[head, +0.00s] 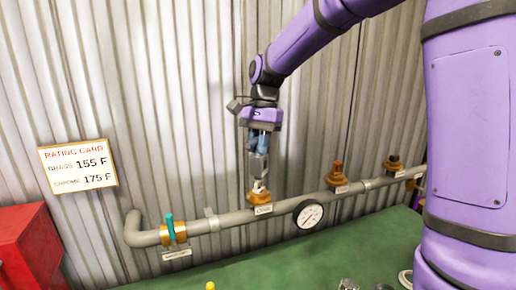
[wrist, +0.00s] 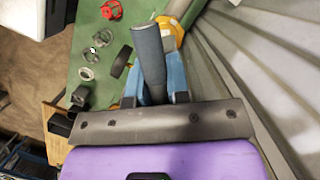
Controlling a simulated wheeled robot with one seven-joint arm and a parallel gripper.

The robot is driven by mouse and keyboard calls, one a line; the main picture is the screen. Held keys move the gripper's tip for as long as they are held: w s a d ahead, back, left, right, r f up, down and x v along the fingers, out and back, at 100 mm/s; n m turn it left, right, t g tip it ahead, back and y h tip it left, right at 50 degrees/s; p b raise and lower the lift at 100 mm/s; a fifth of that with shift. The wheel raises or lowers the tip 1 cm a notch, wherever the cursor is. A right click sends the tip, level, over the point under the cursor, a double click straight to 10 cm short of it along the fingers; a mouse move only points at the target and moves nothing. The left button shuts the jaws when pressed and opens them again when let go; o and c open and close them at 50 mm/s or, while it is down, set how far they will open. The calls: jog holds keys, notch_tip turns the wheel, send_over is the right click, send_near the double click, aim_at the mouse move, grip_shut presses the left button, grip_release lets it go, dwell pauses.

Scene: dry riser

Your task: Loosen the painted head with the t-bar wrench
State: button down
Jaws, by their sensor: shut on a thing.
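My gripper (head: 260,142) points down over the pipe, its blue fingers shut on a grey tool, which I take to be the t-bar wrench (head: 258,165). In the wrist view the wrench (wrist: 149,55) is a thick grey bar between the blue fingers (wrist: 172,82). Its lower end is just above or at the left head on its brass fitting (head: 260,198); I cannot tell if they touch. A red-topped head (head: 337,168) stands further right, and a dark-topped head (head: 393,160) beyond it. The small labels are too blurred to read, so which head is the painted one is unclear.
A grey pipe (head: 235,219) runs along the corrugated wall, with a teal-handled valve (head: 170,228) and a round gauge (head: 308,214). A rating card (head: 78,166) hangs left, above a red box (head: 28,248). Loose rings (wrist: 88,73) and a red handwheel (wrist: 112,9) lie on the green bench (wrist: 85,45).

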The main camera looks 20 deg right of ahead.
aim_at(257, 137)
jog(key=shift+r, duration=0.15)
jog(key=shift+r, duration=1.9)
